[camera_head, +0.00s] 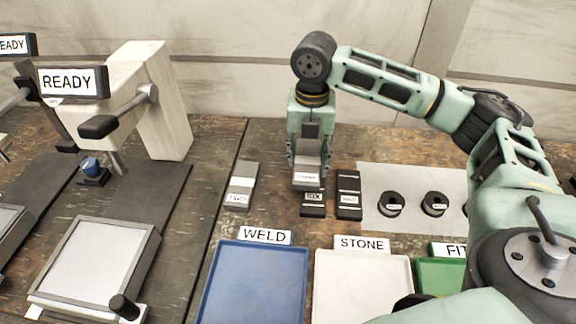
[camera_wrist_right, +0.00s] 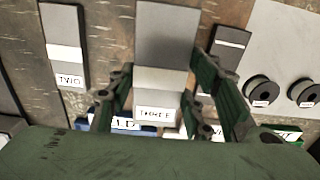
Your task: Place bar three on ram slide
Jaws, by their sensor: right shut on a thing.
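Bar three (camera_head: 308,172), a grey bar with a lighter band and a label reading THREE, is held in my right gripper (camera_head: 308,160). In the right wrist view bar three (camera_wrist_right: 164,50) stands between the two green fingers of my right gripper (camera_wrist_right: 170,100), which is shut on it. It appears to be above the table, but the exact gap is unclear. No part is labelled ram slide; a pale press (camera_head: 165,95) with a READY sign, a lever and a ram stands at left, over a dark plate (camera_head: 150,195). My left gripper is not in view.
Bar two (camera_head: 240,186) lies left of my right gripper; two dark bars lie below (camera_head: 313,204) and right (camera_head: 348,195). Spools (camera_head: 390,204) sit on a grey sheet. Blue WELD (camera_head: 213,290) and white STONE (camera_head: 322,275) trays are in front. A framed pale panel (camera_head: 150,250) is front left.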

